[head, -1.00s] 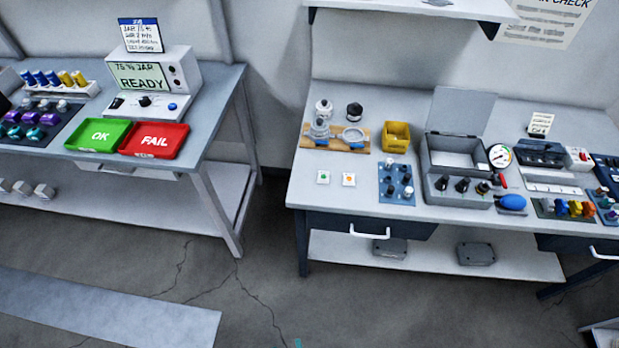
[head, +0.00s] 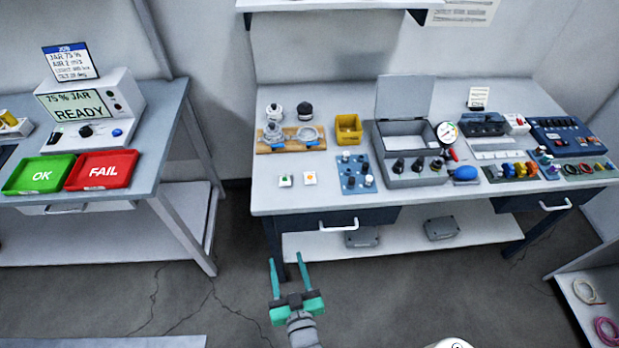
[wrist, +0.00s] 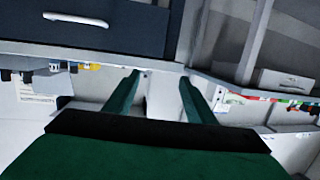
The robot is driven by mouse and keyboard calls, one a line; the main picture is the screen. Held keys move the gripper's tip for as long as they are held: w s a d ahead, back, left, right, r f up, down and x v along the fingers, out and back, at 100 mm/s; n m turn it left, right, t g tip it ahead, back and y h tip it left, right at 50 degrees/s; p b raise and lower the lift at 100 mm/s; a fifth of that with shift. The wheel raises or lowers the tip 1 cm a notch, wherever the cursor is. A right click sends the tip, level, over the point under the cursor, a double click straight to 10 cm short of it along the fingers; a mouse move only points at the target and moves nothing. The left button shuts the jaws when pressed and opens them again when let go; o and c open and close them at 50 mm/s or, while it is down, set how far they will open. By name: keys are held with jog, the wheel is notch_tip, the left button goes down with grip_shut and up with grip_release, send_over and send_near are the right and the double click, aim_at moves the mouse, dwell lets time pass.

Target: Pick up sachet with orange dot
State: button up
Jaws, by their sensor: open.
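The sachet with the orange dot (head: 310,178) is a small white square lying flat on the right-hand bench, near its front left. A matching sachet with a green dot (head: 285,180) lies just to its left, with a small gap between them. My gripper (head: 287,262) has green fingers and is open and empty. It is in front of the bench, below the sachets in the head view, over the floor. In the wrist view its two fingers (wrist: 160,92) are spread apart with nothing between them. The sachets cannot be made out in the wrist view.
The right bench (head: 268,200) holds a wooden stand with jars (head: 290,146), a yellow bin (head: 348,128), a blue pad with knobs (head: 350,187) and an open grey case (head: 405,175). The left bench has a green OK tray (head: 40,175) and a red FAIL tray (head: 103,170). Floor lies between them.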

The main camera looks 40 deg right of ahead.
aim_at(311, 180)
jog(key=w+d+r+h, duration=0.1)
jog(key=w+d, duration=0.2)
jog(key=d, duration=0.2)
jog(key=w+d+r+m, duration=0.1)
jog(key=w+d, duration=0.2)
jog(key=d, duration=0.2)
jog(key=w+d+r+m+h, duration=0.1)
jog(key=w+d, duration=0.1)
jog(key=d, duration=0.3)
jog(key=shift+w+d+r+g+h, duration=0.25)
jog(key=shift+w+d+g+h, duration=0.05)
jog(key=shift+w+g, duration=0.1)
jog(key=x, duration=1)
jog(key=shift+w+d+r, duration=0.1)
jog(key=shift+w+d, duration=0.15)
jog(key=shift+w, duration=0.1)
jog(key=c, duration=1.1)
